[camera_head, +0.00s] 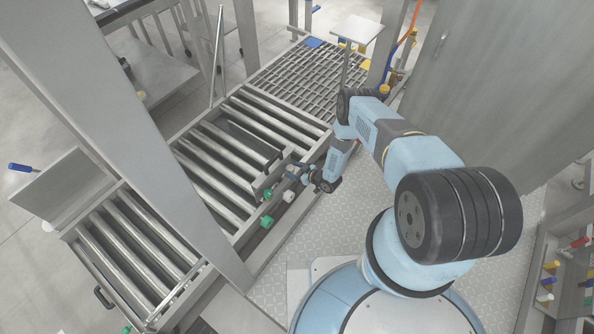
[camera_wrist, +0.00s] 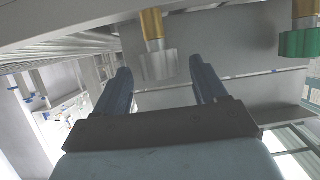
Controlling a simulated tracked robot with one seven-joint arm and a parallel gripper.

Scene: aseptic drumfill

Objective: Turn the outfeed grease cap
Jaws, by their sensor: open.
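A pale grey ribbed cap (camera_wrist: 158,65) on a brass stem (camera_wrist: 152,24) hangs in the wrist view, framed between the fingertips of my gripper (camera_wrist: 161,70). I see no finger touching it; its depth relative to the tips is hard to tell. A green cap (camera_wrist: 299,44) on another brass stem is to the right, outside the fingers. In the head view my gripper (camera_head: 297,173) is low beside the roller conveyor, close to a white cap (camera_head: 288,196) and a green cap (camera_head: 267,194). The gripper is open and empty. No label shows which cap is the outfeed one.
The roller conveyor (camera_head: 215,165) runs diagonally, with a grating (camera_head: 310,75) at its far end. Another green cap (camera_head: 266,222) is on its near side. A dark handle (camera_head: 272,160) is left of my gripper. A grey post (camera_head: 125,115) crosses the left. Chequered floor lies nearby.

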